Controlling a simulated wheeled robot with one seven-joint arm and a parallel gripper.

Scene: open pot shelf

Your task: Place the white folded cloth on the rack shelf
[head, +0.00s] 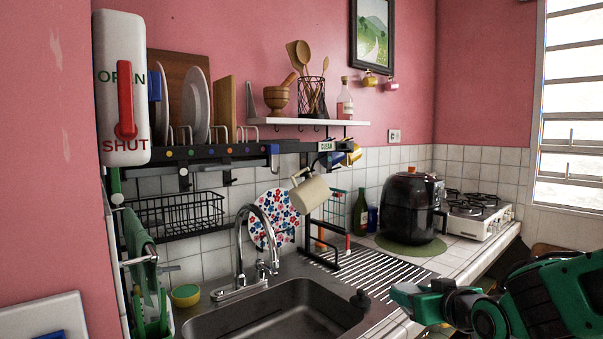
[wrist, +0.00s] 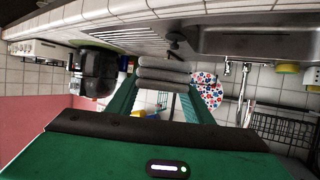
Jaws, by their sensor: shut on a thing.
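The folded cloth (wrist: 163,74) looks pale grey-white, in several stacked layers. In the wrist view it sits between the two green fingers of my gripper (wrist: 163,92), which are shut on it. In the head view my gripper (head: 405,294) is low at the right, by the counter's front edge right of the sink; I cannot make out the cloth there. The black rack (head: 225,155) stands over the sink, up and left of my gripper. Its upper shelf holds white plates (head: 196,107) and boards. A black wire basket (head: 178,214) hangs below.
The sink (head: 275,318) and tall faucet (head: 241,245) lie below the rack. A cream mug (head: 309,194) hangs at the rack's right end. A black air fryer (head: 411,208) and a stove (head: 474,215) stand behind my gripper. The ribbed drainboard (head: 365,268) is bare.

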